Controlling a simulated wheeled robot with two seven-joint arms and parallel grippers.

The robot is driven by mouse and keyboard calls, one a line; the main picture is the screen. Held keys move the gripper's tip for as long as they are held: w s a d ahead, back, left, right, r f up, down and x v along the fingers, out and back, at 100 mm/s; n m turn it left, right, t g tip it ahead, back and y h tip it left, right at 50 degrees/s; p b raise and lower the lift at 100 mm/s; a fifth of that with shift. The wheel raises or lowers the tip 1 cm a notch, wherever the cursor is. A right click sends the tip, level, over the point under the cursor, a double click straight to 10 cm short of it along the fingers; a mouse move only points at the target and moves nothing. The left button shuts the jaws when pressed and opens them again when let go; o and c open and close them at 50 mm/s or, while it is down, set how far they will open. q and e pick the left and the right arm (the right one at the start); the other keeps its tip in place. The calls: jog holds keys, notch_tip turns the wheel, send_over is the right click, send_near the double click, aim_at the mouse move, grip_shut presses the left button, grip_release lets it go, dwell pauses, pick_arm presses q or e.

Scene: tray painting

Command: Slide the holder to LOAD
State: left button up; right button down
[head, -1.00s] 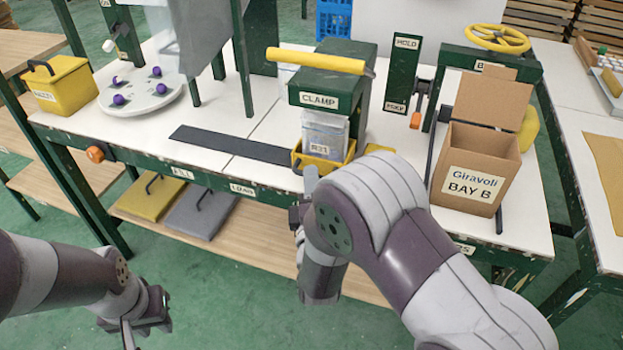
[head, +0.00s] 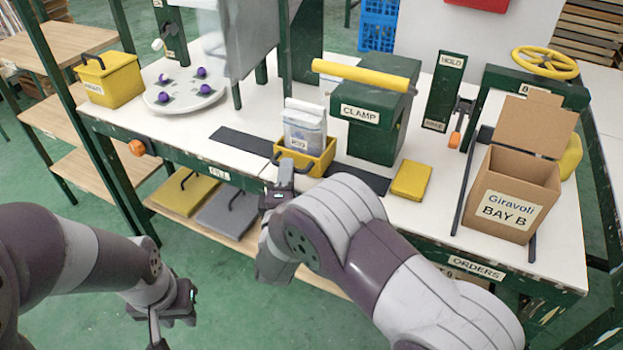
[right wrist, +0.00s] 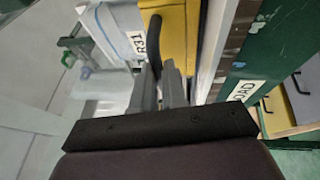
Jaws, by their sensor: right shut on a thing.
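The holder (head: 318,163) is a yellow open-topped tray on the dark track (head: 243,142). A clear, labelled bag (head: 305,125) stands upright in it. The holder sits left of the green CLAMP station (head: 375,140), clear of it. My right gripper (head: 284,176) is at the holder's front. In the right wrist view its fingers (right wrist: 161,88) are shut on the holder's black handle (right wrist: 153,38), beside the yellow holder wall (right wrist: 176,35). A partly cut-off LOAD label (right wrist: 243,90) shows on the green table edge there; my right arm hides that edge in the head view. My left gripper (head: 156,332) hangs low, away from the table.
A FILL label (head: 219,173) is on the front edge. A round plate (head: 185,97) with purple pieces and a yellow bin (head: 110,80) stand left. A yellow block (head: 411,180) and a cardboard box (head: 510,190) are right. The track left of the holder is clear.

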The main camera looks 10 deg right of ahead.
jog(key=shift+w+a, duration=0.5)
jog(key=shift+a, duration=0.2)
jog(key=shift+w+a, duration=0.45)
jog(key=shift+a, duration=0.25)
jog(key=c, duration=1.2)
grip_release()
jog(key=p+v, duration=0.2)
jog(key=v, duration=1)
jog(key=shift+s, duration=0.35)
